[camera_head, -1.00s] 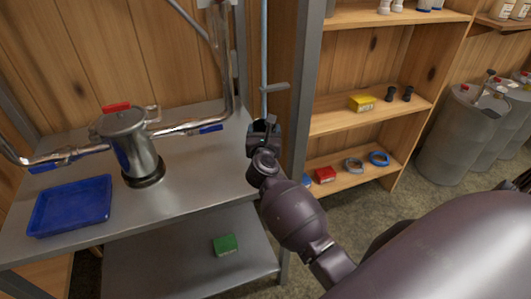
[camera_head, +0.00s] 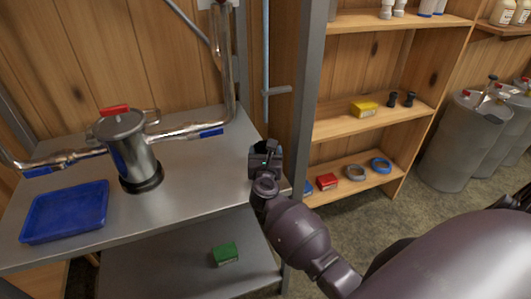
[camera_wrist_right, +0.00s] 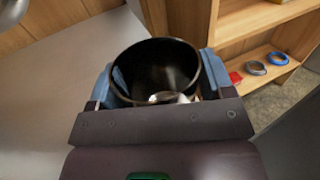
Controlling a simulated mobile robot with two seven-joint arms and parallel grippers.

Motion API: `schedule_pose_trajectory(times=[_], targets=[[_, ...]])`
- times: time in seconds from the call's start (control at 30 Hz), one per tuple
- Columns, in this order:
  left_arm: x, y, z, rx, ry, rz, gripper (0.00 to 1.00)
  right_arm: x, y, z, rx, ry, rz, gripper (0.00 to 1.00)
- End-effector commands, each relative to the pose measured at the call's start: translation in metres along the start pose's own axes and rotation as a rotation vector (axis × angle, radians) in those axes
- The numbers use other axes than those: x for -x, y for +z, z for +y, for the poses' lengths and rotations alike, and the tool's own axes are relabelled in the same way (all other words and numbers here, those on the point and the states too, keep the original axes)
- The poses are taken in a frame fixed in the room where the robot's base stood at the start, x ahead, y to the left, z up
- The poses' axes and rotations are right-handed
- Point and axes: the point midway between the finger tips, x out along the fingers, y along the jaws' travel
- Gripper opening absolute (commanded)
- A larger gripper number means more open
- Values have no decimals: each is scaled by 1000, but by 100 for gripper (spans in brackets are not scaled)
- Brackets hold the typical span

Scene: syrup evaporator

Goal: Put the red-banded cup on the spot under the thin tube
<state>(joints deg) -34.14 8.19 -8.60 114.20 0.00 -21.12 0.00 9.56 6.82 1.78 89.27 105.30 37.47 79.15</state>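My right gripper (camera_head: 264,152) is near the right end of the steel table. In the right wrist view, its blue fingers (camera_wrist_right: 158,85) press against both sides of a dark, open-topped cup (camera_wrist_right: 155,65). The cup's inside is black with a bright reflection; no red band shows on the part in view. In the head view the gripper mostly hides the cup. A thin grey tube (camera_head: 187,20) slants down at the upper left toward a thicker vertical pipe (camera_head: 227,70). I cannot tell which spot lies under a thin tube. My left gripper is not in view.
A metal canister (camera_head: 135,155) with a red-topped lid stands on the steel table (camera_head: 195,165), pipes at both sides. A blue tray (camera_head: 65,212) is at left. A grey post (camera_head: 307,100) and wooden shelves (camera_head: 365,120) stand right of the gripper. A green box (camera_head: 225,254) lies below.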

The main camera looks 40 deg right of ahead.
Motion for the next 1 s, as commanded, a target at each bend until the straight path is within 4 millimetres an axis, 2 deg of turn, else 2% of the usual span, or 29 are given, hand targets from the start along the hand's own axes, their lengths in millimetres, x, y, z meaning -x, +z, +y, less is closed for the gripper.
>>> schedule_pose_trajectory(times=[0.03,0.13,0.47,0.67,1.0], targets=[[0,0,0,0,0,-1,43,0,0,0,0,0,0,82],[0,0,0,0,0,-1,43,0,0,0,0,0,0,96],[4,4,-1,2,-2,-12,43,0,4,0,0,0,-1,96],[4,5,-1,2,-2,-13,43,25,1,0,-1,0,2,96],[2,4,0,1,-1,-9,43,90,0,0,-1,-1,3,96]])
